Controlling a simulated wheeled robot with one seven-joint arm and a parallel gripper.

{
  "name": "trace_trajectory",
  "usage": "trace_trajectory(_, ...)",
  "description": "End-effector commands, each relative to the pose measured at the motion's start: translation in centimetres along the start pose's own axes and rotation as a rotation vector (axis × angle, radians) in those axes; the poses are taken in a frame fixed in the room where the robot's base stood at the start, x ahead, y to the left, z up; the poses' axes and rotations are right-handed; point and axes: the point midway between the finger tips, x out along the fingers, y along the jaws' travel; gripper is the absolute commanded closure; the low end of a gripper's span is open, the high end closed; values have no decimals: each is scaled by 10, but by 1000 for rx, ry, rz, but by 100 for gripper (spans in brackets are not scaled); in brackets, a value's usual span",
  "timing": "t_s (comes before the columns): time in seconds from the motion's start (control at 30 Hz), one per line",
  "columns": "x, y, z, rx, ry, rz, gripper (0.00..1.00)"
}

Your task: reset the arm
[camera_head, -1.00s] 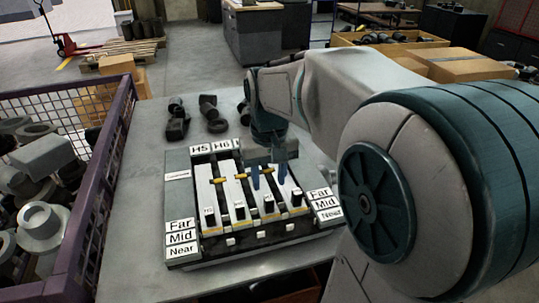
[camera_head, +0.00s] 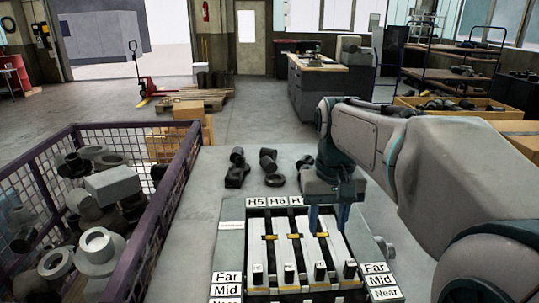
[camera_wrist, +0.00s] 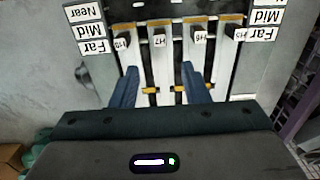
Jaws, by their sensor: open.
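My gripper (camera_head: 328,218) is over the back part of a labelled fixture (camera_head: 231,243) on the grey table. Its two blue fingers point down and stand apart with nothing between them. In the wrist view the open fingers (camera_wrist: 158,88) frame the white bars of the fixture (camera_wrist: 97,75) from above. The fixture has white bars with dark knobs and yellow pieces, Far, Mid and Near labels at both sides, and H5 and H6 labels at the back. My arm reaches in from the right and hides part of the back labels. Whether the fingers touch the fixture I cannot tell.
A purple mesh bin (camera_head: 163,222) full of metal parts stands at the left. Dark parts (camera_head: 268,160) lie on the table (camera_head: 190,215) behind the fixture. A wooden crate (camera_head: 455,115) of parts is at the back right. The table left of the fixture is clear.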

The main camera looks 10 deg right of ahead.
Motion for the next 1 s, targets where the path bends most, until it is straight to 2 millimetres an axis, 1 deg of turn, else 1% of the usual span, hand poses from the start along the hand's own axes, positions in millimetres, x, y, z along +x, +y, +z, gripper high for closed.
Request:
trace_trajectory(0.07, 7, -3, 11, -9, 21, -1, 58)
trace_trajectory(0.17, 24, -9, 31, -24, 68, -2, 58)
trace_trajectory(0.3, 54, -17, 63, -47, 144, -5, 58)
trace_trajectory(0.4, 74, -20, 83, -61, 193, -8, 58)
trace_trajectory(0.5, 89, -22, 96, -70, 227, -9, 58)
trace_trajectory(0.67, 100, -22, 105, -77, 253, -11, 58)
trace_trajectory(1.0, 100, -23, 105, -77, 254, -11, 58)
